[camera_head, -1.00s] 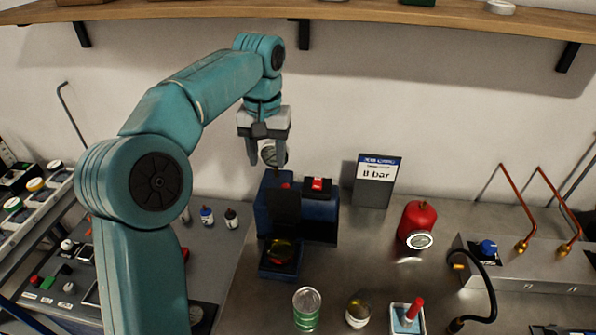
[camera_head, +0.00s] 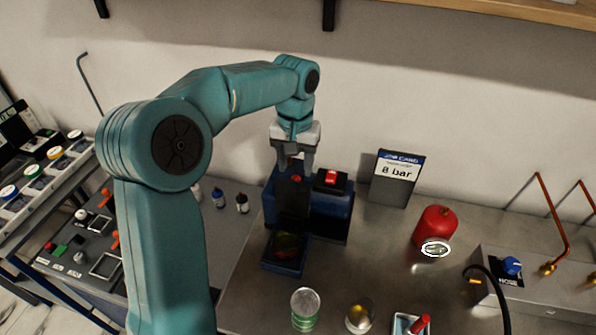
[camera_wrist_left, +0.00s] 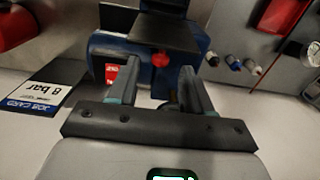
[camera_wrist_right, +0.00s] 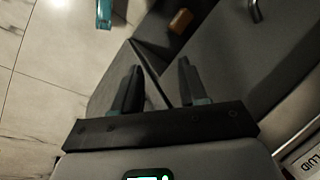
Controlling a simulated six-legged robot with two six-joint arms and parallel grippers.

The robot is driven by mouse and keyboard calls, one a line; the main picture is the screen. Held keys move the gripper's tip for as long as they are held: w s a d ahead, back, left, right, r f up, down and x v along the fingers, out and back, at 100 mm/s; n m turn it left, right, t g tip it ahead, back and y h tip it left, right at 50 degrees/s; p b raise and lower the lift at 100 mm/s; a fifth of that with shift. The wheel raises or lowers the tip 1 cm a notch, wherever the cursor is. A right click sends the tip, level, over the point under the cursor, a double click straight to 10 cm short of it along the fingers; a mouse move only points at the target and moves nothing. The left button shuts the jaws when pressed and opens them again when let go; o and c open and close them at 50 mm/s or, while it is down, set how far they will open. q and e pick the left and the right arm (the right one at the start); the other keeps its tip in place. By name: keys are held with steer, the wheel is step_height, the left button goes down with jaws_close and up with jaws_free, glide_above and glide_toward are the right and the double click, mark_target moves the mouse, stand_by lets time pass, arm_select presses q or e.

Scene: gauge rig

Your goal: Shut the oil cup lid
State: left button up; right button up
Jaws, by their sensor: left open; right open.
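The oil cup (camera_head: 287,244), with yellowish oil showing, sits low at the front of a dark blue rig (camera_head: 331,215). Its dark flat lid (camera_head: 293,203) stands raised behind the cup; it also shows in the left wrist view (camera_wrist_left: 165,31). My left gripper (camera_head: 294,167) is open and empty, pointing down just above and behind the raised lid. In the left wrist view its fingers (camera_wrist_left: 159,80) straddle the line of a red knob (camera_wrist_left: 160,60). Whether they touch anything cannot be told. My right gripper (camera_wrist_right: 157,70) is open and empty, away from the rig.
A red button (camera_head: 331,178) tops the rig. An "8 bar" job card (camera_head: 397,178) stands behind right. A red canister (camera_head: 435,226), a glass jar (camera_head: 305,309) and a smaller jar (camera_head: 359,317) stand on the metal bench. Small bottles (camera_head: 219,197) stand left of the rig.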

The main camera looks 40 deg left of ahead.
mark_target(296, 175)
arm_select(q)
steer(key=f, duration=0.3)
steer(key=shift+w+a+f, duration=0.1)
steer(key=shift+w+a, duration=0.25)
steer(key=shift+f, duration=0.25)
steer(key=shift+s+d+r, duration=0.1)
steer(key=shift+s+d, duration=0.25)
steer(key=shift+w+a, duration=0.2)
steer(key=shift+w, duration=0.1)
steer(key=shift+c, duration=0.9)
steer(key=shift+f, duration=0.2)
steer(key=c, duration=0.5)
steer(key=shift+r, duration=0.1)
jaws_close()
